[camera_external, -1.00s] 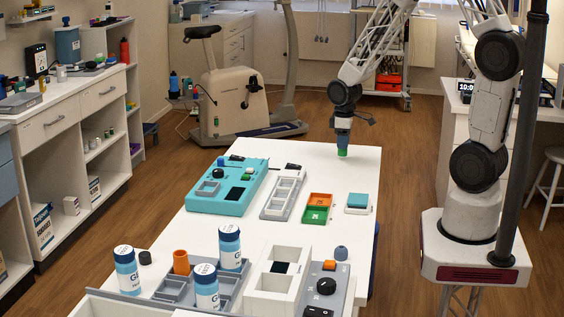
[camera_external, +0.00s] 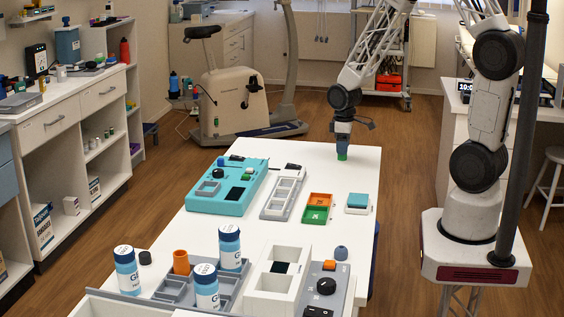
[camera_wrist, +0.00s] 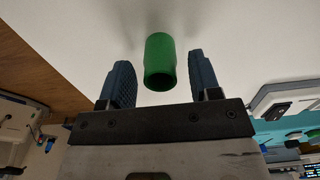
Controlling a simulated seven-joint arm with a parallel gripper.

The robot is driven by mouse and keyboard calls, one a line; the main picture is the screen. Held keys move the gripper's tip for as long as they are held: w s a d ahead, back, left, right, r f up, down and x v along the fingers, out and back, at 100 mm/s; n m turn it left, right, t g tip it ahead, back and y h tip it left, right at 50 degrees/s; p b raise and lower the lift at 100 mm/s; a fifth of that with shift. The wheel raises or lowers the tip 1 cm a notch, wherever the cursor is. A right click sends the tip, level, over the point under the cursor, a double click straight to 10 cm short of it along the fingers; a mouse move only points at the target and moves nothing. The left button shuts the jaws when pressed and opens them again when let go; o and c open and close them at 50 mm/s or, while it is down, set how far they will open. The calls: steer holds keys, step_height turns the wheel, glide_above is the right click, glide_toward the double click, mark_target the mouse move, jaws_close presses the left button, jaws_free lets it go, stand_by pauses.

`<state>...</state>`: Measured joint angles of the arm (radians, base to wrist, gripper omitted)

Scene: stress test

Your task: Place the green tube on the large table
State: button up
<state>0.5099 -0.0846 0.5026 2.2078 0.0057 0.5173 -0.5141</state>
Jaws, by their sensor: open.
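The green tube (camera_wrist: 160,62) shows in the wrist view between my two blue fingers, with a gap on each side. Its open end faces the camera. In the external view the green tube (camera_external: 342,156) is at the far end of the large white table (camera_external: 330,172), just below my fingers. It appears to rest on the tabletop. My gripper (camera_wrist: 155,80) is open around the tube and touches neither side of it. In the external view my gripper (camera_external: 343,145) points down at the table.
A teal device (camera_external: 225,203), a grey-white tray (camera_external: 282,193), an orange and green box (camera_external: 317,207) and a teal-topped block (camera_external: 358,202) stand nearer the camera. Several blue-white bottles stand at the front. The far end of the table around the tube is clear.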

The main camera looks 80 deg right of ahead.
step_height(320, 180, up, 13)
steer(key=shift+f, duration=0.2)
stand_by(0.6)
stand_by(0.6)
steer(key=s+a+r+t, duration=0.1)
steer(key=s+a+r, duration=0.3)
steer(key=a, duration=0.4)
steer(key=s+a+r, duration=0.5)
steer(key=a+r, duration=0.1)
steer(key=a, duration=0.2)
steer(key=s+a+r+t, duration=0.1)
steer(key=s+a+r, duration=0.4)
steer(key=a, duration=0.3)
steer(key=shift+s+r+t, duration=0.25)
steer(key=shift+r+t, duration=0.05)
steer(key=shift+r, duration=0.15)
